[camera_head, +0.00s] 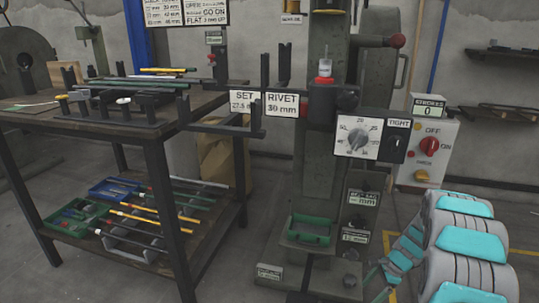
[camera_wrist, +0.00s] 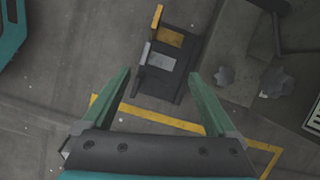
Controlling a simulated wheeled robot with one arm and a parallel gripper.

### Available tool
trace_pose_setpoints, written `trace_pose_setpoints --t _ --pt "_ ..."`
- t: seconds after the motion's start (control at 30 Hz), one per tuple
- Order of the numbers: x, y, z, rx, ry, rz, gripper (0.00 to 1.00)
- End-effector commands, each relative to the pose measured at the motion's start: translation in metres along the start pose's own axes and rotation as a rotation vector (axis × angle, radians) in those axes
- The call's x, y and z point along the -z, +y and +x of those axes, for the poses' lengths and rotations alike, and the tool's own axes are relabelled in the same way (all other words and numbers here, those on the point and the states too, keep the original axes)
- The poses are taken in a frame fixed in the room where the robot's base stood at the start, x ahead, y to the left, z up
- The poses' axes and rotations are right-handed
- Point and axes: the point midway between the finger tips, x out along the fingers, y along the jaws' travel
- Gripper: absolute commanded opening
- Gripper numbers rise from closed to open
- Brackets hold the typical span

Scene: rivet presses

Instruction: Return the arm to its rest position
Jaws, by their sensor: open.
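My gripper (camera_wrist: 160,88) shows in the wrist view with its two green fingers spread apart. It is open and nothing sits between the fingers. The wrist view looks down on the grey floor, with a dark part bearing a yellow and a grey piece (camera_wrist: 162,60) beyond the fingertips. In the head view my arm (camera_head: 465,240), grey and turquoise, is folded at the lower right. My gripper cannot be made out in the head view.
The rivet press (camera_head: 340,75) stands close left of my arm, with a green tray (camera_head: 310,229) low on it. A control box (camera_head: 428,150) is behind. A two-level workbench (camera_head: 158,135) with rods stands left. Yellow lines (camera_wrist: 150,115) mark the floor.

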Motion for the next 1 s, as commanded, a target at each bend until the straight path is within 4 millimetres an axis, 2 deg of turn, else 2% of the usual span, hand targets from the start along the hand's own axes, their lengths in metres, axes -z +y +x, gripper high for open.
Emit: trace_pose_setpoints --t 0.17,0.37,0.7,1.0 --pt "-0.04 0.012 -0.039 -0.026 0.019 -0.131 0.93" --pt "-0.096 0.043 -0.088 -0.072 0.045 -0.332 0.93" --pt "-0.181 0.118 -0.16 -0.16 0.078 -0.672 0.93" --pt "-0.236 0.202 -0.206 -0.244 0.097 -0.967 0.93"
